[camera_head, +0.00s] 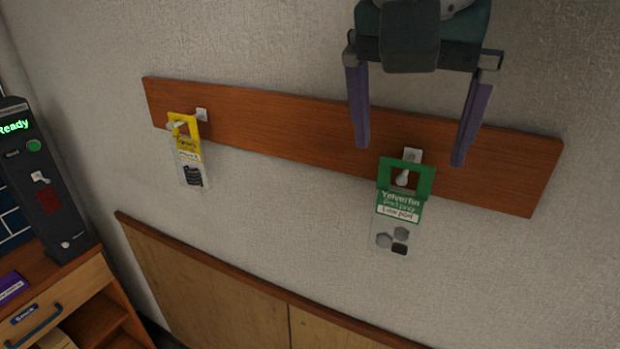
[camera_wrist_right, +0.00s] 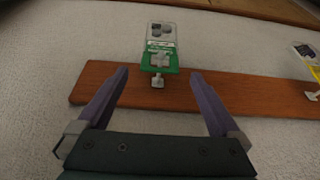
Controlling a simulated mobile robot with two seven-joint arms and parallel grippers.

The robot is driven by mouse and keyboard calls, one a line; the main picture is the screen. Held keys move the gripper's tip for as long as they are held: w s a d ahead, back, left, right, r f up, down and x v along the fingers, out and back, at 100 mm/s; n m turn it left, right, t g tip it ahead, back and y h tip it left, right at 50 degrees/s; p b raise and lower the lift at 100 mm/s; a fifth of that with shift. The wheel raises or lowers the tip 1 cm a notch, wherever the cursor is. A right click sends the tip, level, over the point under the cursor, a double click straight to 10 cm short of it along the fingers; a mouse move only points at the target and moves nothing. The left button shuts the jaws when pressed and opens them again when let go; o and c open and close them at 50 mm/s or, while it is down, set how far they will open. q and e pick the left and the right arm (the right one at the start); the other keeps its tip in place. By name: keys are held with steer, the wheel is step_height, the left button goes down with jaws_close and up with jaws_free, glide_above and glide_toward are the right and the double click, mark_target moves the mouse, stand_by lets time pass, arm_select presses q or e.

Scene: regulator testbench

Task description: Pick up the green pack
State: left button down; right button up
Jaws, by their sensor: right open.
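The green pack (camera_head: 399,208) hangs from a white hook (camera_head: 404,170) on the right part of a wooden board on the wall. It has a green header with a square hole and a clear lower part with dark pieces inside. My right gripper (camera_head: 411,153) is open and empty, with its two purple fingers pointing down toward the pack, one to each side of it in the picture. In the right wrist view the green pack (camera_wrist_right: 160,45) shows beyond and between the fingertips (camera_wrist_right: 160,74), apart from them. My left gripper is not in view.
A yellow pack (camera_head: 186,150) hangs on another hook at the board's left end. The wooden board (camera_head: 270,122) runs across the wall. A wooden cabinet (camera_head: 215,295) stands below. A dark device (camera_head: 40,185) reading "Ready" stands at the left. The wall around the green pack is clear.

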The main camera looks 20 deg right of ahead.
mark_target(404, 173)
steer(key=x, duration=0.3)
steer(key=shift+s+a, duration=0.1)
steer(key=shift+a, duration=0.05)
steer(key=p+x, duration=0.2)
steer(key=x, duration=0.2)
steer(key=shift+f+p, duration=0.2)
steer(key=shift+p, duration=0.15)
steer(key=shift+f, duration=0.55)
steer(key=shift+c, duration=1.4)
steer(key=c, duration=1)
steer(key=shift+c, duration=0.2)
